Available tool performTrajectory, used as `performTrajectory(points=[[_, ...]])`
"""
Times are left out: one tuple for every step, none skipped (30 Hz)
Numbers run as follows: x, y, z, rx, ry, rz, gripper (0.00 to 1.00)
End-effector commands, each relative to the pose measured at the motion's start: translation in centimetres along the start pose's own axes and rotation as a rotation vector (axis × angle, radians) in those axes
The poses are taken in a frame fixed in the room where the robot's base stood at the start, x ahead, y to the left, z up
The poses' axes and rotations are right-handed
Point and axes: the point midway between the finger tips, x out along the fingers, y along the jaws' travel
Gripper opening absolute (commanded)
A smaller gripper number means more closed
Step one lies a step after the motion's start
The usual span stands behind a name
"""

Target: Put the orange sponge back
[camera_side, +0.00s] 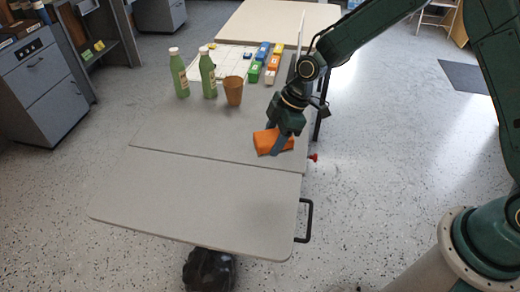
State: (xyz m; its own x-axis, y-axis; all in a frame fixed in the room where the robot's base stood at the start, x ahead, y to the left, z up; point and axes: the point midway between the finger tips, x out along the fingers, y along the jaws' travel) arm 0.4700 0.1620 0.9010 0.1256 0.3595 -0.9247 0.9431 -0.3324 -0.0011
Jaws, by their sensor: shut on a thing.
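The orange sponge (264,141) is at the right side of the grey table, near the seam between its two sections. My gripper (278,143) reaches down over the sponge from the upper right and is shut on it. Part of the sponge is hidden behind a finger. I cannot tell whether the sponge touches the table or is held just above it.
Two green bottles (179,73) and a brown cup (233,91) stand behind and left of my gripper. Several coloured blocks (263,51) sit near a white sheet (231,60) farther back. The table's front section (190,200) is clear.

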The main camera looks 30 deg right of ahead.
Motion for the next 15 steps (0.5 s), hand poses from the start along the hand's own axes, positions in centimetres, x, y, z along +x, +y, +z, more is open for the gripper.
performTrajectory(points=[[-1.3,1.5,0.4,0.051,0.003,0.027,0.31],[-2.0,2.4,0.7,0.083,0.004,0.04,0.31],[-2.9,3.3,1.1,0.124,0.004,0.056,0.31],[-3.6,4.0,1.4,0.155,0.006,0.069,0.31],[-4.3,4.7,1.6,0.184,0.007,0.081,0.31],[-5.2,5.6,2.0,0.222,0.008,0.096,0.31],[-5.8,6.1,2.3,0.247,0.009,0.106,0.31],[-6.4,6.7,2.6,0.273,0.011,0.116,0.31],[-7.2,7.3,2.9,0.302,0.012,0.127,0.31],[-7.6,7.7,3.1,0.322,0.014,0.135,0.31],[-8.1,8.0,3.3,0.341,0.015,0.143,0.31],[-8.6,8.4,3.6,0.362,0.016,0.151,0.31],[-8.9,8.7,3.7,0.374,0.017,0.155,0.31],[-9.2,8.9,3.9,0.386,0.017,0.159,0.31],[-9.5,9.1,4.0,0.398,0.018,0.164,0.31]])
